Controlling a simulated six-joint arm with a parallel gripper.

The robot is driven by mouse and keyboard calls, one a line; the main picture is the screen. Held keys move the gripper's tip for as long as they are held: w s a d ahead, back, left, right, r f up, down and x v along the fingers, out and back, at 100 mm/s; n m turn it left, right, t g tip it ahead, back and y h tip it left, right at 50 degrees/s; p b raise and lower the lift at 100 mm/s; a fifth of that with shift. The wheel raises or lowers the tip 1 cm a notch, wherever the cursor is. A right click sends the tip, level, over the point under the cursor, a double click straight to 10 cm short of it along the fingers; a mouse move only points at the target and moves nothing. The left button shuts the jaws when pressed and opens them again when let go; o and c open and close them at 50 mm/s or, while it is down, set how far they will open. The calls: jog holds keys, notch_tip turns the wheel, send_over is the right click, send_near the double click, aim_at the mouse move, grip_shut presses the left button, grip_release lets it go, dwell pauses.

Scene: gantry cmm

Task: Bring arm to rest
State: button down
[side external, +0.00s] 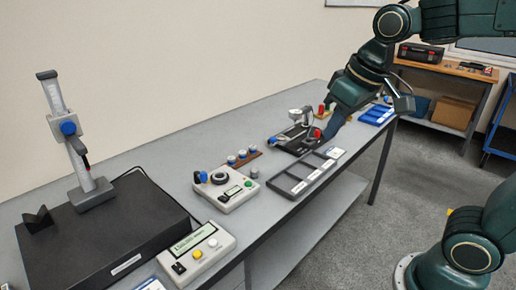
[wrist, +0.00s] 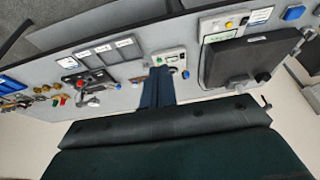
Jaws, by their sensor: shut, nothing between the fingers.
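My gripper (side external: 331,130) is at the end of the dark green arm, over the far part of the grey bench (side external: 160,148) in the side view. Its dark blue fingers point down and are closed together, with nothing held. In the wrist view the fingers (wrist: 158,74) reach up from the dark gripper body, with the bench behind them. In the side view they overlap the area by the black fixture (side external: 297,140); I cannot tell how high above the bench they are.
A grey compartment tray (side external: 304,176), a control box with a dial (side external: 226,188) and a display box (side external: 197,255) stand along the bench. A black plinth with an upright gauge stand (side external: 88,188) is at the near left. A blue tray (side external: 376,115) lies at the far end.

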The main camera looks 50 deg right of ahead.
jog(key=s+d+f+t, duration=0.1)
jog(key=s+f, duration=0.2)
jog(key=s, duration=0.7)
